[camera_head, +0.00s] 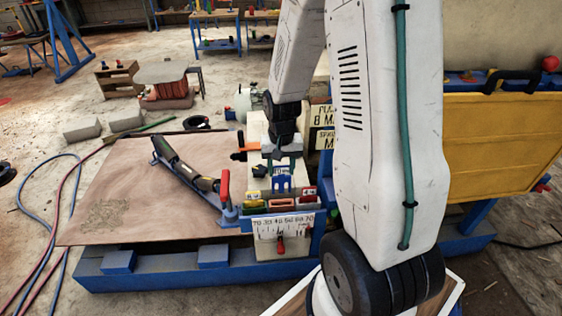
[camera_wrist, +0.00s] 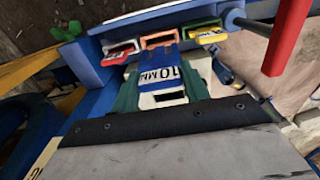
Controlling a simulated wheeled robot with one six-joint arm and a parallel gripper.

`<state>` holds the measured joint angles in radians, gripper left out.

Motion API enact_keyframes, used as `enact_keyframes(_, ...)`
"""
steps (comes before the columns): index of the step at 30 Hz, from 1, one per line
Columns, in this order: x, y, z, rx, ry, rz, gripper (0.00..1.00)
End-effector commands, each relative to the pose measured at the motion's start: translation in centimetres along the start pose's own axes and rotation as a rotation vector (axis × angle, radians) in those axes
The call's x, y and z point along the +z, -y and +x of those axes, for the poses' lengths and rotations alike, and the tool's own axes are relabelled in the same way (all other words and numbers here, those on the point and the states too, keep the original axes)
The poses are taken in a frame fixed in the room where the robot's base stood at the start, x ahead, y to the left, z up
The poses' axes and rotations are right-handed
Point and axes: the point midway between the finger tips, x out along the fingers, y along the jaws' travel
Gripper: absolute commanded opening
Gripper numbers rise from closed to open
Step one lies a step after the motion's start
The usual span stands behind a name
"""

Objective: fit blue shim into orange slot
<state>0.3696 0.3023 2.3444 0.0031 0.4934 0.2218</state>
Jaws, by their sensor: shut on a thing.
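My gripper (camera_head: 283,162) is shut on the blue shim (camera_head: 282,184), above the row of coloured slots. In the wrist view the shim (camera_wrist: 160,72), marked "10 MM", lies between green pieces at my gripper (camera_wrist: 162,90). The orange slot (camera_head: 281,204) is the middle one of three. In the wrist view the orange slot (camera_wrist: 159,39) lies straight beyond the shim's far end, roughly in line with it. The shim's end is close to the slot mouth; I cannot tell whether it has entered. The shim hides part of the opening.
A red-handled lever (camera_head: 225,186) stands at the left. A white scale plate (camera_head: 283,225) is in front. A brown board (camera_head: 130,190) spreads left.

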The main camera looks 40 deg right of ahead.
Motion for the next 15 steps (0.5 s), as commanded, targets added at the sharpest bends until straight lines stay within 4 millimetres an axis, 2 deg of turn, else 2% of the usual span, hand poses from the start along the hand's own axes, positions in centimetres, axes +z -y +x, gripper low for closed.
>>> enact_keyframes(15,0.0,0.0,1.5,0.000,0.001,0.000,0.00)
